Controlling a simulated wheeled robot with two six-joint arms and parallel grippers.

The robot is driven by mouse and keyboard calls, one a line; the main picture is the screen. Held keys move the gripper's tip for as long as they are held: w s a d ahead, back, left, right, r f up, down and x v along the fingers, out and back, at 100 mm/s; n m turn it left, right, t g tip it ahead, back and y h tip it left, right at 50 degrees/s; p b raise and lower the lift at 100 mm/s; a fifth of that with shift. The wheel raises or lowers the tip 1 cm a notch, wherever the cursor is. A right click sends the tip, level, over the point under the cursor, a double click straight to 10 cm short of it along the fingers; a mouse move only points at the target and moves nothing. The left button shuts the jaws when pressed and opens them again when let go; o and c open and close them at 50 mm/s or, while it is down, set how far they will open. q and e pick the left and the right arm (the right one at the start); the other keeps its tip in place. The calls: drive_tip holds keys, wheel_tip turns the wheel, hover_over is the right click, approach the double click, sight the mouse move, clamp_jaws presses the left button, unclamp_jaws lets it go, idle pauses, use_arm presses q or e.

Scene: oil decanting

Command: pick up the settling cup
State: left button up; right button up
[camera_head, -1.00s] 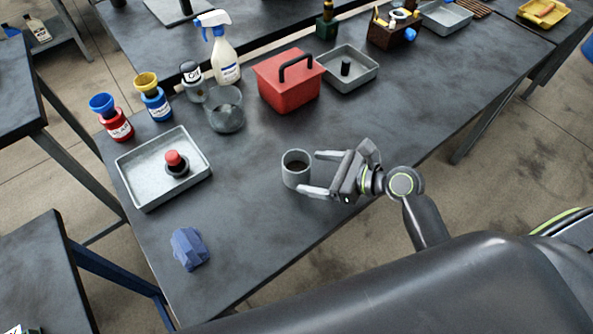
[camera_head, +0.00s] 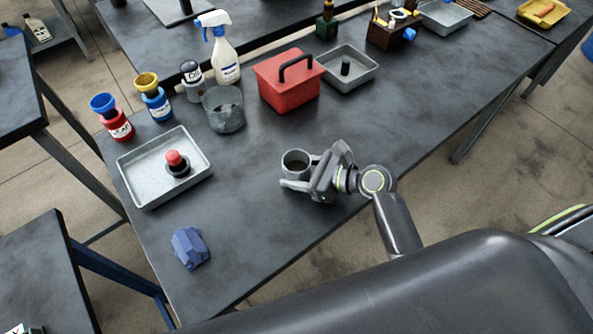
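The settling cup (camera_head: 294,160), a grey cylinder with a dark inside, stands upright on the dark workbench (camera_head: 260,230). My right gripper (camera_head: 298,172) has come in from the right and its fingers are around the cup. One finger lies in front of the cup at its lower side; the other is mostly hidden behind the cup and the gripper body. The fingers look apart, with the cup between them; whether they touch it I cannot tell. My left gripper is not in view.
A metal tray (camera_head: 134,166) with a red-topped object (camera_head: 174,160) is at left. A blue cloth (camera_head: 189,247) lies at the front left. A clear beaker (camera_head: 224,112), a red toolbox (camera_head: 270,88) and a spray bottle (camera_head: 226,62) stand behind. The bench around the cup is clear.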

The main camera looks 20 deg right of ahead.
drive_tip(key=c, duration=0.5)
drive_tip(key=shift+r, duration=0.15)
